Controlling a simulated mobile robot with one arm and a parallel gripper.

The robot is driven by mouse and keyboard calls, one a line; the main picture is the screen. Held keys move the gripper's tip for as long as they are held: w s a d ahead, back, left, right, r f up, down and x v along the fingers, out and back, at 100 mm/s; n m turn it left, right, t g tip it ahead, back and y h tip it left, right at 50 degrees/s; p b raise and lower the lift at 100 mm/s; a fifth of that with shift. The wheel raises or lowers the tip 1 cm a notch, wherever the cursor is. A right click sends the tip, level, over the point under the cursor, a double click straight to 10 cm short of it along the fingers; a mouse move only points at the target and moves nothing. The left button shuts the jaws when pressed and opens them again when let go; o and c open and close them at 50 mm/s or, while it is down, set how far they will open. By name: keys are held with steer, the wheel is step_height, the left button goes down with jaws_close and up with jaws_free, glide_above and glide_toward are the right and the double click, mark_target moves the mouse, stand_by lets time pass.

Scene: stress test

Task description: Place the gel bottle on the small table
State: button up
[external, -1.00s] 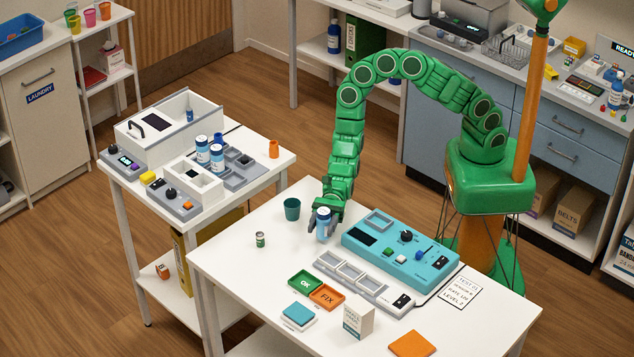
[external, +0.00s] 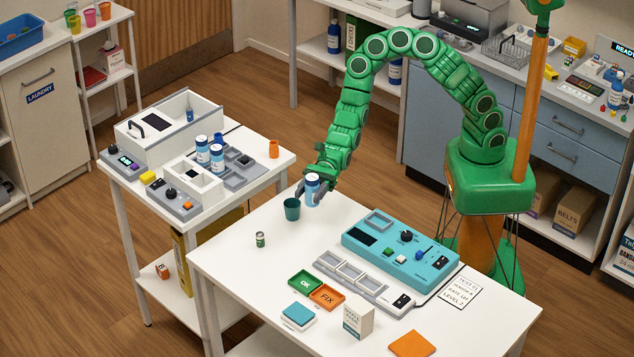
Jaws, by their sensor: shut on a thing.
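My gripper (external: 311,199) is shut on a blue and white bottle (external: 313,186), which looks like the gel bottle. Its label is too small to read. The smaller white table (external: 283,158) stands to the left, apart from the gripper. Two similar blue and white bottles (external: 203,150) stand on it beside a white open box.
A gap separates the tables.

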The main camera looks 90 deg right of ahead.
steer(key=w+d+r+m+t+h, duration=0.3)
steer(key=d+r, duration=0.1)
steer(key=d, duration=0.7)
steer(key=w+d+r+m+t+h, duration=0.3)
steer(key=d+r+h, duration=0.1)
steer(key=d, duration=0.7)
steer(key=w+d+r+m+t+h, duration=0.3)
steer(key=d+r, duration=0.3)
steer(key=d, duration=0.5)
steer(key=shift+d+m+t+h, duration=0.3)
steer(key=shift+d+h, duration=0.1)
steer(key=shift+h, duration=0.2)
steer(key=w+a+f+n+g+y, duration=0.1)
steer(key=w+a+f+y, duration=0.1)
steer(key=w+a+f, duration=0.45)
steer(key=w+a+f+n+y, duration=0.1)
steer(key=w+a+f, duration=0.3)
steer(key=w+a, duration=0.6)
steer(key=shift+s+a+f, duration=0.1)
steer(key=shift+f, duration=1.65)
steer(key=shift+s+a+f, duration=0.1)
steer(key=shift+f, duration=1.6)
steer(key=shift+d+f, duration=0.1)
steer(key=shift+f, duration=0.15)
steer(key=o, duration=1.3)
